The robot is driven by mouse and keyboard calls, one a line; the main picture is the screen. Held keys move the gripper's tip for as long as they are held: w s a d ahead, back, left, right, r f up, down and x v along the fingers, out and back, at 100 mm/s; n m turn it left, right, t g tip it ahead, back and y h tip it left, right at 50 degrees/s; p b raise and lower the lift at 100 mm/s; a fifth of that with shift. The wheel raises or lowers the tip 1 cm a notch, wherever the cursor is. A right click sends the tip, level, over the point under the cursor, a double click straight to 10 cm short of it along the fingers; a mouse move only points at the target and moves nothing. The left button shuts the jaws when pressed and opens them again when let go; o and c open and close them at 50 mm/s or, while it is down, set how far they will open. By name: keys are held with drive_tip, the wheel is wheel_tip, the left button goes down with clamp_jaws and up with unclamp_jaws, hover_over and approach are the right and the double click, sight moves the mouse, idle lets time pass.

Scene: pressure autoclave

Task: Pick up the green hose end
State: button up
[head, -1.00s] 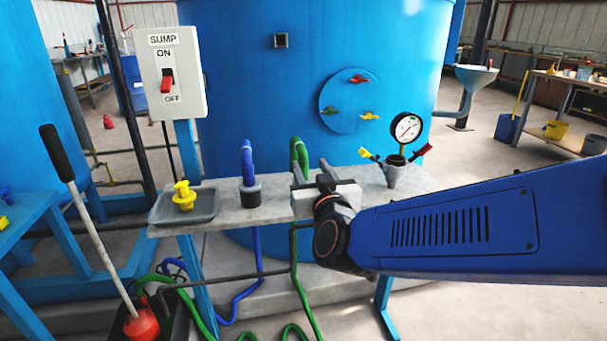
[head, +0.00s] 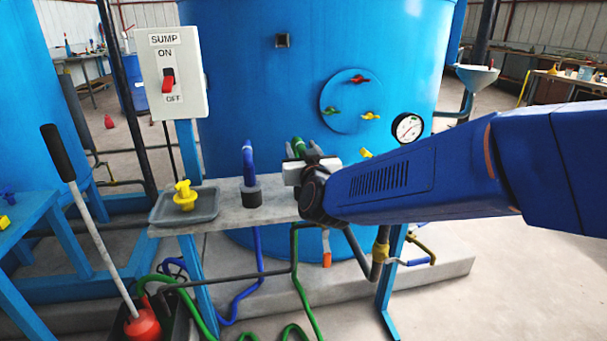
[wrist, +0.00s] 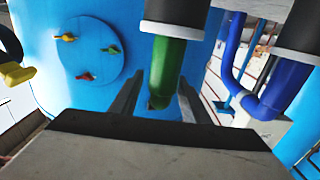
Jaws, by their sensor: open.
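The green hose end (head: 299,146) stands up at the bench, mostly hidden behind my gripper in the head view. In the wrist view the green hose end (wrist: 167,76) shows between my two fingers, with a black collar and a pale ring around it. My gripper (head: 304,148) is open, its fingers pointing away from me toward the tank. It also shows in the wrist view (wrist: 158,92), one finger on each side of the hose. I cannot tell whether either finger touches it.
A blue hose end (head: 248,160) in a dark holder stands just left on the bench (head: 220,212). Further left is a grey tray (head: 160,212) with a yellow fitting (head: 185,194). The blue tank (head: 240,90) rises behind. My arm partly hides the area around the gauge (head: 407,128).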

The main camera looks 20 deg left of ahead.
drive_tip(key=shift+w+a, duration=0.2)
drive_tip(key=shift+w, duration=0.1)
clamp_jaws()
drive_tip(key=shift+r, duration=0.15)
